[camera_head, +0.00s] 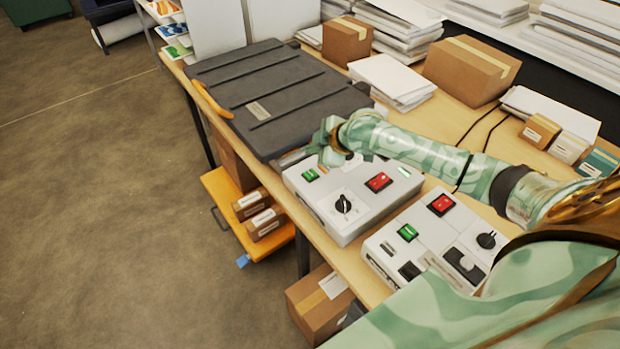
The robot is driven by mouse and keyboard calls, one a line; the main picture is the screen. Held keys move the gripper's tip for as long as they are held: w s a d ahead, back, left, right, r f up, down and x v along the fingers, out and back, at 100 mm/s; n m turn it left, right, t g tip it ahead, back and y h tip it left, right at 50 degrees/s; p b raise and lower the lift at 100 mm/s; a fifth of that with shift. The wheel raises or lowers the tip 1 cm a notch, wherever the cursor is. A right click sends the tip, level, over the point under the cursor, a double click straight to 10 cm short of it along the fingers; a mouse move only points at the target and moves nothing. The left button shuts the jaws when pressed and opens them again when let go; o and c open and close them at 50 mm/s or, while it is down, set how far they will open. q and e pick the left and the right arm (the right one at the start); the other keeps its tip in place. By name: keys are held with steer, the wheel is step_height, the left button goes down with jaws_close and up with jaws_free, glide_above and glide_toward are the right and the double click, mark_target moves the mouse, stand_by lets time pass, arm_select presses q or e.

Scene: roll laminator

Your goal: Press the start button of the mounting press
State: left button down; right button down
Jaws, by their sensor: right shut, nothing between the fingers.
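The mounting press (275,90) is a wide dark grey ribbed slab with an orange handle (211,100) on its left edge. Just in front of it stands a white control box (350,212) with a green button (310,175), a red switch (378,182) and a black knob (343,204). My right gripper (287,160) is shut and empty, its tips at the box's far left corner, just behind the green button. I cannot tell whether it touches the box. The green button is uncovered. My left gripper is out of view.
A second white control box (435,240) with its own green and red switches stands to the right. Behind are paper stacks (392,80) and cardboard boxes (471,68). An orange shelf (222,195) with small boxes is below the table's left edge. The floor on the left is clear.

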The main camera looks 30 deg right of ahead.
steer(key=b, duration=0.4)
glide_above(314, 176)
step_height(314, 176, down, 4)
steer(key=shift+w+f, duration=0.1)
steer(key=shift+f, duration=1)
stand_by(0.6)
steer(key=shift+f, duration=0.4)
